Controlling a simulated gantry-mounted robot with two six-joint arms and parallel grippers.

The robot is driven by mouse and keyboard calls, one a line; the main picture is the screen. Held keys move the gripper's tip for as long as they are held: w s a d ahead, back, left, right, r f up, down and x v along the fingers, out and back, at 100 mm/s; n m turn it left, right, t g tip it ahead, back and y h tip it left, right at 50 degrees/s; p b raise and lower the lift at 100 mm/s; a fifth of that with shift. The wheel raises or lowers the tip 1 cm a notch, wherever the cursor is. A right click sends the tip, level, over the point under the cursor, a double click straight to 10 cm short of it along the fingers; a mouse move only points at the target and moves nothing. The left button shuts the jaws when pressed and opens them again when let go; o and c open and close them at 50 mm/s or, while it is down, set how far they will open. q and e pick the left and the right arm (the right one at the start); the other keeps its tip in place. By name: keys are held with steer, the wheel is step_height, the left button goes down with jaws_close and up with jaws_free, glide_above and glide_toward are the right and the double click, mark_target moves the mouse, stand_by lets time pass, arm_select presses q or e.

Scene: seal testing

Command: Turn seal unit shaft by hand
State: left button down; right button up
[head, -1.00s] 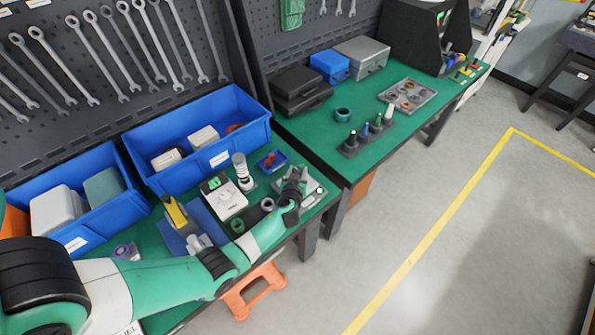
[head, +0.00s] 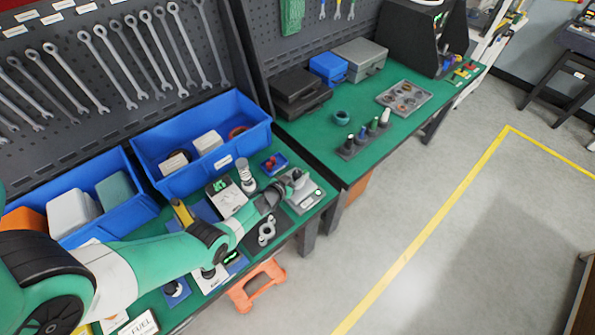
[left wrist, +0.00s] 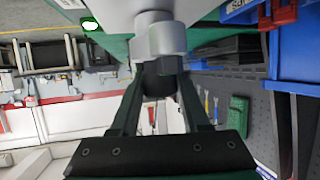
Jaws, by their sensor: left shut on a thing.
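The seal unit (head: 307,199) is a light grey block with a green light, at the front right corner of the nearer green bench. My left gripper (head: 287,181) is at its top, reaching in from the left. In the left wrist view the dark fingers of my left gripper (left wrist: 161,86) are shut on the lower end of a grey stepped shaft (left wrist: 160,42) that joins the unit's body. A green light (left wrist: 90,25) shows on the unit there too. My right gripper is in neither view.
Blue bins (head: 206,172) stand along the back of the nearer bench. A white meter (head: 226,197), a grey-white cylinder (head: 245,178) and a small blue tray (head: 273,163) lie close to the left gripper. Open floor (head: 440,220) is to the right.

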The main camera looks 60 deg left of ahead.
arm_select(q)
steer(key=shift+a+r+h, duration=0.1)
steer(key=shift+r+h, duration=0.05)
steer(key=shift+h, duration=0.15)
steer(key=shift+m+t+h, duration=0.3)
steer(key=shift+m+t, duration=0.2)
steer(key=shift+m, duration=0.2)
steer(key=shift+m+t+h+b, duration=0.3)
steer(key=shift+m+h+b, duration=0.55)
steer(key=shift+h, duration=0.35)
steer(key=m+h+b, duration=0.4)
steer(key=b, duration=0.1)
steer(key=shift+m+h+b, duration=0.55)
steer(key=shift+h+b, duration=0.35)
steer(key=shift+b, duration=0.3)
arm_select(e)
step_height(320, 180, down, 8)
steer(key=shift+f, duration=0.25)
arm_select(q)
steer(key=shift+r, duration=0.1)
steer(key=shift+c, duration=1.9)
jaws_free()
